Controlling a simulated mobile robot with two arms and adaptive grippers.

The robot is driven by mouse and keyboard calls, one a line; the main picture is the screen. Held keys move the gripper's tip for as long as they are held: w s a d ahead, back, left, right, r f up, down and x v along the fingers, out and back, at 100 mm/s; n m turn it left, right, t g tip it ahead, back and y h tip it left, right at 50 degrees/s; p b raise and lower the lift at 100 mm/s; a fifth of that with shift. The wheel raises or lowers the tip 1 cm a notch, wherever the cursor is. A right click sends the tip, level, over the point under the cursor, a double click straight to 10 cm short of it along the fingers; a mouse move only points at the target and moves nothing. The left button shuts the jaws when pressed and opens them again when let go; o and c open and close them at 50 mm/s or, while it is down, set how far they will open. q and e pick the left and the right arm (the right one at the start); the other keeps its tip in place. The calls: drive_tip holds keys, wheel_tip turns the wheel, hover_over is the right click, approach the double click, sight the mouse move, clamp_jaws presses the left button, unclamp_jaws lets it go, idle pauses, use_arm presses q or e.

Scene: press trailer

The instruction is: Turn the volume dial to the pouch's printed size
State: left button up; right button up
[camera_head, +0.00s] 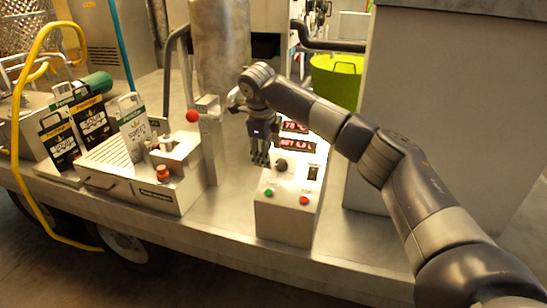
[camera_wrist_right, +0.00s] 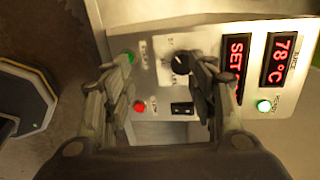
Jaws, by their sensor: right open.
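The volume dial is a black round knob (camera_head: 281,164) on the sloped face of a metal control box (camera_head: 290,217). My right gripper (camera_head: 260,158) points down just beside and above it, to its left. In the wrist view the gripper (camera_wrist_right: 162,80) is open, and the dial (camera_wrist_right: 180,63) shows between its fingers, nearer the right one. I cannot tell whether a finger touches it. A black pouch (camera_head: 90,117), another black pouch (camera_head: 60,145) and a white-green pouch (camera_head: 131,122) stand at the left. Their small size print is hard to read. My left gripper is not in view.
The box has a green button (camera_wrist_right: 129,55), a red button (camera_wrist_right: 139,106), a black switch (camera_wrist_right: 181,108), a red SET display (camera_wrist_right: 236,62) and a 78 °C display (camera_wrist_right: 284,58). A filling stand with a red ball lever (camera_head: 192,116) is left of it. A green tub (camera_head: 336,80) stands behind.

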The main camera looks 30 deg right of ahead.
sight(280, 162)
drive_tip(key=shift+h, duration=0.5)
drive_tip(key=d+f, duration=0.2)
drive_tip(key=w+d+f+p, duration=0.1)
drive_tip(key=d+f, duration=0.1)
drive_tip(key=w+d+f, duration=0.1)
drive_tip(key=f, duration=0.2)
drive_tip(key=shift+w+d+p, duration=0.2)
drive_tip(key=shift+d+p, duration=0.2)
drive_tip(key=c, duration=1)
